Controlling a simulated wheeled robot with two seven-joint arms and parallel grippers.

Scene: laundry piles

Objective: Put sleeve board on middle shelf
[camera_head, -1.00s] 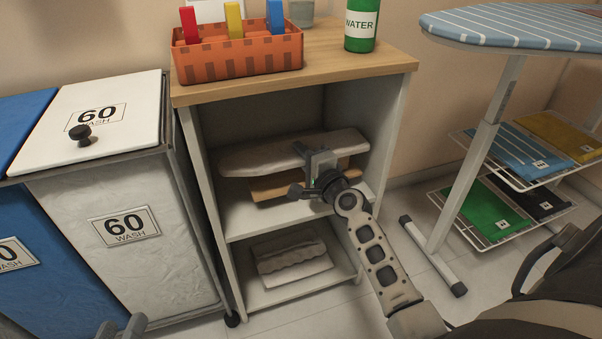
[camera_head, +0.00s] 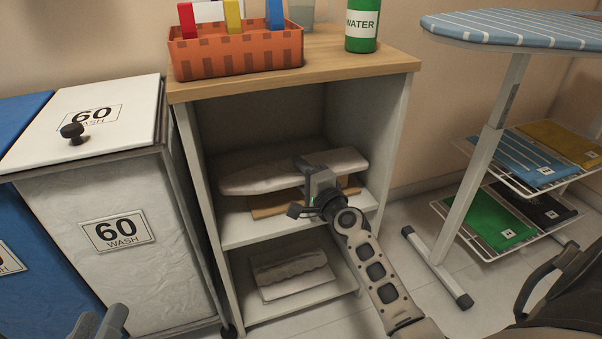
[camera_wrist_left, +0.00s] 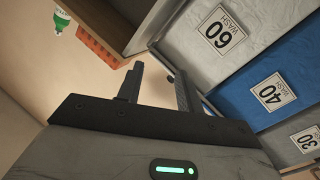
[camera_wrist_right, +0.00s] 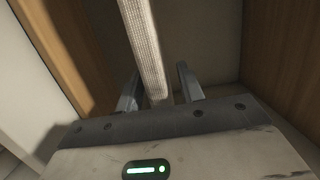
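The sleeve board (camera_head: 250,179), a pale padded board over a wooden base (camera_head: 270,206), lies level inside the cabinet, on or just over its middle shelf (camera_head: 240,230). My right gripper (camera_head: 308,172) is at the front of the board, right of its middle. In the right wrist view the board's pale edge (camera_wrist_right: 143,40) runs between the two fingers (camera_wrist_right: 158,92), with gaps on both sides, so the gripper looks open around it. My left gripper (camera_head: 100,322) is at the bottom left; its wrist view shows it open and empty (camera_wrist_left: 158,85).
The cabinet's wooden top (camera_head: 325,62) holds an orange basket (camera_head: 235,54) and a green water bottle (camera_head: 362,22). A folded light cloth (camera_head: 292,274) lies on the lower shelf. Laundry bins (camera_head: 120,180) stand left, an ironing board (camera_head: 515,28) right.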

